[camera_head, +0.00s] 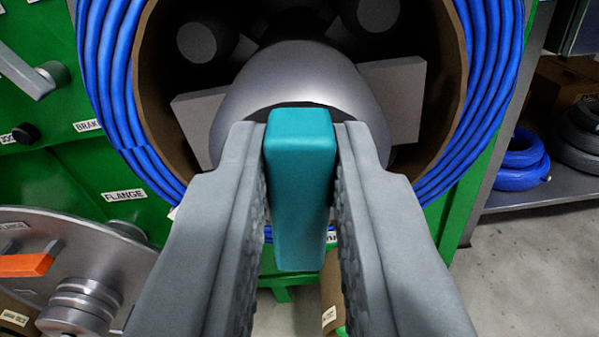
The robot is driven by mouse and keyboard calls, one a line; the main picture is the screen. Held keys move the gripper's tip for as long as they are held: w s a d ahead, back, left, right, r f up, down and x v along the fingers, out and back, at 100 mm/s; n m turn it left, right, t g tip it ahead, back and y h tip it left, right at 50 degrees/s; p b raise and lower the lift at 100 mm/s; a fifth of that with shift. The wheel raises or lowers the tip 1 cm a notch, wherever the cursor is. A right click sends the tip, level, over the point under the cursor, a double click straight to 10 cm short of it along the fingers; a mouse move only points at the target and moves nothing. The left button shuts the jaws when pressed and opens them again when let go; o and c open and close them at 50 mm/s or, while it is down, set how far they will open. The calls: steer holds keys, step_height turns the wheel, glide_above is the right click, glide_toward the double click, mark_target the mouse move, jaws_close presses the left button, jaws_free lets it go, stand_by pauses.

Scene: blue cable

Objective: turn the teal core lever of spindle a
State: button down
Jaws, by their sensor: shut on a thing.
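The teal core lever (300,180) is in the middle of the camera view, in front of the rounded grey metal hub (290,75) of the spindle. My gripper (302,150) is shut on the lever, with one finger on its left side and one on its right. The hub sits inside a brown core (150,85) wound with blue cable (108,80). The fingers hide the lower part of the hub and of the coil. No label naming the spindle as a is readable.
A green panel (60,175) with a "FLANGE" label stands at left, with a grey handle (35,80) above. A metal disc (110,255) with an orange lever (25,265) is at lower left. At right, a shelf (550,190) holds a blue cable coil (522,165). Bare floor (530,270) shows lower right.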

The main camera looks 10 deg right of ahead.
steer(key=m, duration=0.4)
steer(key=shift+s+d+f+m, duration=0.15)
steer(key=shift+d+m, duration=0.15)
steer(key=shift+d, duration=0.05)
steer(key=shift+s+d+f+m, duration=0.15)
steer(key=shift+f+m, duration=0.15)
steer(key=shift+m, duration=1.55)
steer(key=shift+w+d+f+m, duration=0.1)
steer(key=shift+f+m, duration=0.15)
steer(key=shift+m, duration=1.65)
steer(key=shift+s+d+f+m, duration=0.15)
steer(key=shift+f+m, duration=0.15)
steer(key=shift+m, duration=1.85)
steer(key=c, duration=1.4)
jaws_free()
steer(key=shift+o, duration=0.2)
